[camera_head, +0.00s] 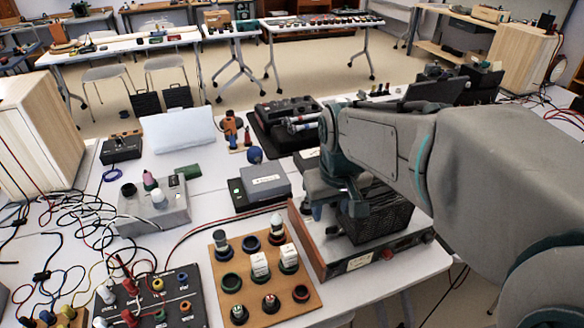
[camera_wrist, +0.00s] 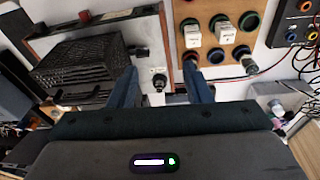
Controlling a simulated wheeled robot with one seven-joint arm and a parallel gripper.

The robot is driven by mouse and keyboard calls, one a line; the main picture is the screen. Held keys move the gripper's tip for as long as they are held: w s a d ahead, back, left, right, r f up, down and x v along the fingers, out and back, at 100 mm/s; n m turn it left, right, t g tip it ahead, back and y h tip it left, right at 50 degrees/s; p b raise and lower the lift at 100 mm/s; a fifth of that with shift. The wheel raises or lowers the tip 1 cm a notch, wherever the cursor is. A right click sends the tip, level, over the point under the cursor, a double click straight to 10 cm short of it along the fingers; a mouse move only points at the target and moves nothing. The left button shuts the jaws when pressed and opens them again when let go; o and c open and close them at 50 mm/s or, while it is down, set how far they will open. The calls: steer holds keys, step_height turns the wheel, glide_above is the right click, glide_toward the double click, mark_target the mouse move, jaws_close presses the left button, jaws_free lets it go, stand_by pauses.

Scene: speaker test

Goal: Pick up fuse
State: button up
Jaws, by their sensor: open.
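A tan board (camera_head: 229,315) on the table holds several dark ring sockets and small upright parts. Two have white caps or bodies, like cartridge fuses: one at the back left (camera_head: 220,240) and one at the back right (camera_head: 277,224). Two white labelled blocks stand between, a left block (camera_head: 260,265) and a right block (camera_head: 289,255). I cannot tell which part is the fuse. My gripper (camera_head: 338,200) is open and empty, to the right of the board, above a wood-sided box. In the wrist view my gripper (camera_wrist: 163,80) points at the box's edge, and the board (camera_wrist: 224,8) is at upper right.
The wood-sided box (camera_head: 340,266) carries a black mesh block (camera_head: 376,215) close to my gripper. A grey box (camera_head: 265,184) stands behind the board. A black terminal panel (camera_head: 190,310) and loose cables crowd the left. Little table is bare around the board.

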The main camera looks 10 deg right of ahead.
steer(key=w+n+g+p, duration=0.1)
steer(key=w+n, duration=0.1)
steer(key=w, duration=0.9)
steer(key=n+g, duration=0.1)
steer(key=n, duration=0.1)
glide_above(307, 204)
step_height(307, 204, down, 4)
steer(key=f, duration=0.4)
steer(key=f+p, duration=0.1)
steer(key=f, duration=0.3)
steer(key=w+f+p, duration=0.1)
steer(key=f, duration=0.3)
steer(key=shift+d+f, duration=0.2)
steer(key=shift+f, duration=0.05)
jaws_close()
